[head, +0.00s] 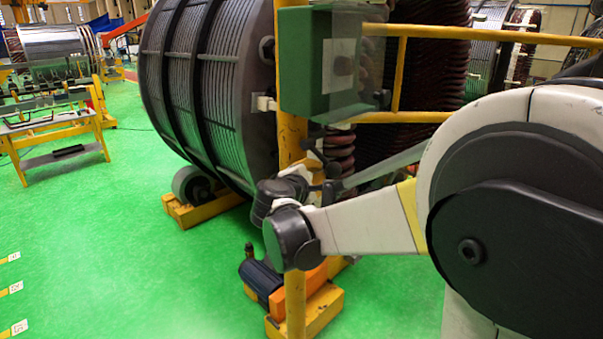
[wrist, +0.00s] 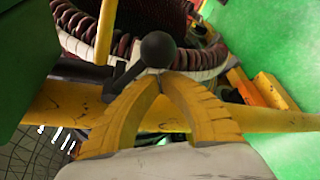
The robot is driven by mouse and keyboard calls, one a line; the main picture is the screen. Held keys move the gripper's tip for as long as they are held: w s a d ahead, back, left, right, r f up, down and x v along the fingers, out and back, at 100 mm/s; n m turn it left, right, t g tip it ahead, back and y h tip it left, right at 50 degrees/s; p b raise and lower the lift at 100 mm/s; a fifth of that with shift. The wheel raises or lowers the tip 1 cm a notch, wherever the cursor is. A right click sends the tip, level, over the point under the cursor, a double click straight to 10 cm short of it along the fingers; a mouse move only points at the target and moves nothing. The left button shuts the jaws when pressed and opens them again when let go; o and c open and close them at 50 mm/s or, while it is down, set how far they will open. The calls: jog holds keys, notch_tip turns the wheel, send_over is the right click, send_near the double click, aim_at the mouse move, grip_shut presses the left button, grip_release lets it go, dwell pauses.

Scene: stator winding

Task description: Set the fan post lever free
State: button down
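The lever is a black arm with a round black knob (wrist: 158,49). It rises at a slant from the yellow post (wrist: 60,104) in the wrist view. My gripper (wrist: 160,78) has two ribbed yellow fingers whose tips come together just below the knob. The lever's arm passes left of the fingertips, not visibly between them. I cannot tell whether the tips touch the knob. In the head view my wrist (head: 290,235) is by the yellow post (head: 291,145), and the fingers are hard to make out.
A green box (head: 308,65) is fixed to the post above my wrist. Yellow rails (head: 480,35) run right from it. A large ribbed stator (head: 205,90) stands behind. A blue motor (head: 261,281) sits low by the post.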

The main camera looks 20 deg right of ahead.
jog(key=shift+s+d+r, duration=0.1)
dwell(0.3)
